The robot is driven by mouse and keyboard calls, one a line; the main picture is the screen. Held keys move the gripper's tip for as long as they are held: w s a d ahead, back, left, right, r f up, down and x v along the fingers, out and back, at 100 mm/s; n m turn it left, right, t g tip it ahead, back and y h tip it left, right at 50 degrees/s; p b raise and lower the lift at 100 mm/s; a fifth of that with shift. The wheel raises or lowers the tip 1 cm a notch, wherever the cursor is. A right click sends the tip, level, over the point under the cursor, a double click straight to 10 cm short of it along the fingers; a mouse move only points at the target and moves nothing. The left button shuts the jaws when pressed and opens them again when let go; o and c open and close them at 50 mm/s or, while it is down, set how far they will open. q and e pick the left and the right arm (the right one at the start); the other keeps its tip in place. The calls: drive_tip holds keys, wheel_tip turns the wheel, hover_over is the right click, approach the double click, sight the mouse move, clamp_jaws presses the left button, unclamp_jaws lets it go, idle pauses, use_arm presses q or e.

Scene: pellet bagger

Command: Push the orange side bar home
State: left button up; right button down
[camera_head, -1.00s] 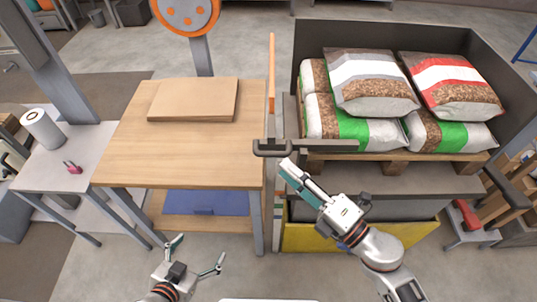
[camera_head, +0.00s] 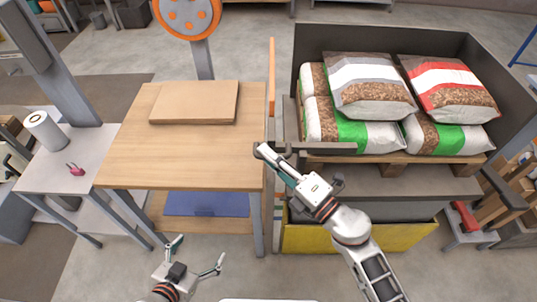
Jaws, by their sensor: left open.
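The orange side bar (camera_head: 272,80) is a thin upright orange strip between the wooden table and the bag stack. Its lower end runs down behind a dark grey handle (camera_head: 325,148). My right gripper (camera_head: 262,150) lies over the left end of that handle, its fingers together and pointing up-left, with nothing seen between them. It overlaps the handle in the picture; I cannot tell whether it touches the handle or the bar. My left gripper (camera_head: 198,258) is open and empty, low in front of the table.
The wooden table (camera_head: 180,160) holds a flat brown board (camera_head: 195,102). Several pellet bags (camera_head: 368,85) lie on a pallet within dark walls (camera_head: 390,38) at right. A yellow panel (camera_head: 400,237) is below. A side table (camera_head: 95,150) with a paper roll (camera_head: 42,130) stands left.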

drive_tip(key=shift+d, duration=0.1)
use_arm(q)
drive_tip(key=shift+w+a+f+b, duration=0.2)
drive_tip(key=shift+w+f+b, duration=0.15)
drive_tip(key=shift+b, duration=0.5)
use_arm(e)
drive_tip(key=d, duration=1.8)
drive_tip(key=shift+w+d+r, duration=0.15)
drive_tip(key=shift+d+r, duration=0.05)
drive_tip(key=shift+d, duration=0.1)
drive_tip(key=c, duration=2.1)
unclamp_jaws()
drive_tip(key=shift+d, duration=0.15)
use_arm(q)
drive_tip(key=shift+s+f, duration=0.1)
use_arm(e)
drive_tip(key=shift+f, duration=0.1)
use_arm(q)
drive_tip(key=shift+s, duration=0.1)
use_arm(e)
drive_tip(key=v, duration=1.2)
